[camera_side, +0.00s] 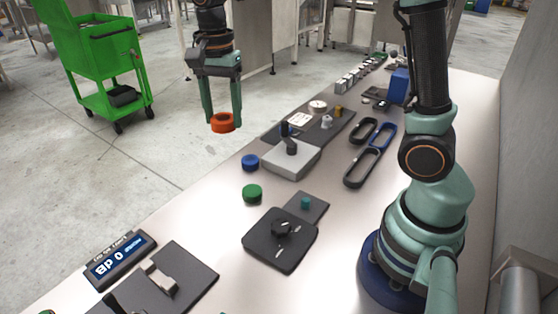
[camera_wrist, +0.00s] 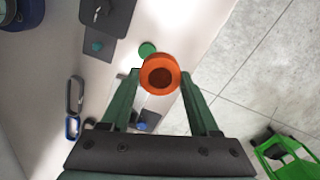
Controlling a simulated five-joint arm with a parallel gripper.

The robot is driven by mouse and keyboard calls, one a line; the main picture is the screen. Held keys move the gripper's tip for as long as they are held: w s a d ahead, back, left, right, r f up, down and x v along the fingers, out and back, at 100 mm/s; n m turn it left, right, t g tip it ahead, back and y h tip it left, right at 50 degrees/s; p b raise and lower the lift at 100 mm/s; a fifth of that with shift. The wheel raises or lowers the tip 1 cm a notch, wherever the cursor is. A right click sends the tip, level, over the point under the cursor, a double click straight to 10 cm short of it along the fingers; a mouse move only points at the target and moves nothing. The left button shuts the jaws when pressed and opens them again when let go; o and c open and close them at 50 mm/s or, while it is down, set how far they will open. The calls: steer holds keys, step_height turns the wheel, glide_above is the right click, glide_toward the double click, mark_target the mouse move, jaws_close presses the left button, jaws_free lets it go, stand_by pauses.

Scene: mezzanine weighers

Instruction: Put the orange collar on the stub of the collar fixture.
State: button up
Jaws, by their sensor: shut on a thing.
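The orange collar (camera_side: 222,125) is a short ring held between the fingertips of my gripper (camera_side: 223,116). It hangs in the air beyond the table's far-left edge, with floor behind it in the side view. In the wrist view the collar (camera_wrist: 160,62) shows its open hole, with a finger on each side.
Blue (camera_side: 250,162) and green (camera_side: 252,192) discs lie near the block. A dark plate with a knob (camera_side: 281,229) and a display (camera_side: 120,259) are nearer. Black and blue loops (camera_side: 383,136) lie right of the block. A green cart (camera_side: 95,50) stands on the floor.

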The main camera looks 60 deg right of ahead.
steer(key=s+d, duration=0.5)
steer(key=s, duration=0.2)
glide_toward(306, 199)
steer(key=shift+m, duration=0.4)
step_height(306, 199, down, 9)
steer(key=shift+r, duration=0.2)
steer(key=shift+f, duration=0.15)
steer(key=o, duration=1.4)
steer(key=shift+c, duration=0.2)
